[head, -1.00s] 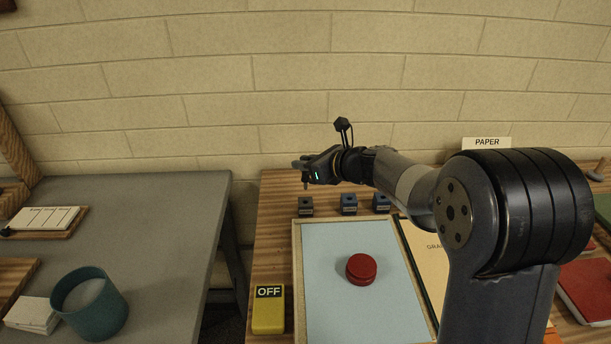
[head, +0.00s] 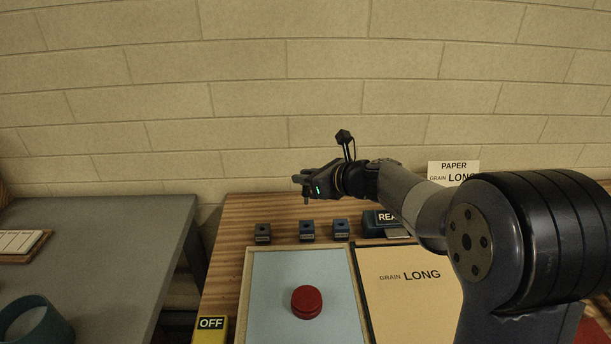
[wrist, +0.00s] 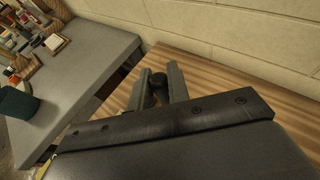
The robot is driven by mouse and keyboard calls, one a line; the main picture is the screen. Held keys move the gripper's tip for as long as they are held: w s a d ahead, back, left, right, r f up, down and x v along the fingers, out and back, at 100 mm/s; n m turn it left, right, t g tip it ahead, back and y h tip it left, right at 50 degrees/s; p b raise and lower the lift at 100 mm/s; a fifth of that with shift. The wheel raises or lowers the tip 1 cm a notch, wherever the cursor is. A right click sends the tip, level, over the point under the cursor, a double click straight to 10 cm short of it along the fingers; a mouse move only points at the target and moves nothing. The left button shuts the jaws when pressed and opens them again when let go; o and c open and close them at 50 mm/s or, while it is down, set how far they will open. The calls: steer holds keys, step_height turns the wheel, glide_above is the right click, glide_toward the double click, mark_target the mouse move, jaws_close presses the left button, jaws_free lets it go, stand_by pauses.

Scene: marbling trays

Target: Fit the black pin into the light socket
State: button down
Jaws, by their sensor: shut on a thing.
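My gripper (head: 301,183) is shut on a small black pin (wrist: 157,82), which shows between the two fingers in the wrist view. In the head view a short dark tip of the pin (head: 306,200) points down below the fingers. Three small socket blocks stand in a row at the back of the wooden table: a dark one (head: 263,233) at left, a bluish one (head: 307,231) in the middle and another bluish one (head: 341,229) at right. Their labels are too small to read, so I cannot tell which is the light socket. The gripper appears above the middle block, clear of it.
A pale blue tray (head: 249,300) with a red knob (head: 307,302) lies in front of the blocks. A dark box (head: 377,219) marked "REA…" and a "GRAIN LONG" sheet (head: 410,300) are at right. A yellow OFF block (head: 210,330) is at front left. A grey table (head: 100,235) stands left, across a gap.

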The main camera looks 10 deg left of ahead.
mark_target(307, 196)
steer(key=shift+f+b, duration=2.4)
steer(key=shift+f, duration=0.5)
steer(key=shift+f+b, duration=1.6)
steer(key=shift+f, duration=0.5)
steer(key=c, duration=1.3)
jaws_free()
steer(key=shift+o, duration=0.2)
steer(key=shift+d+r, duration=0.1)
steer(key=v, duration=1)
steer(key=shift+s+d+p, duration=0.15)
steer(key=shift+d+p, duration=0.15)
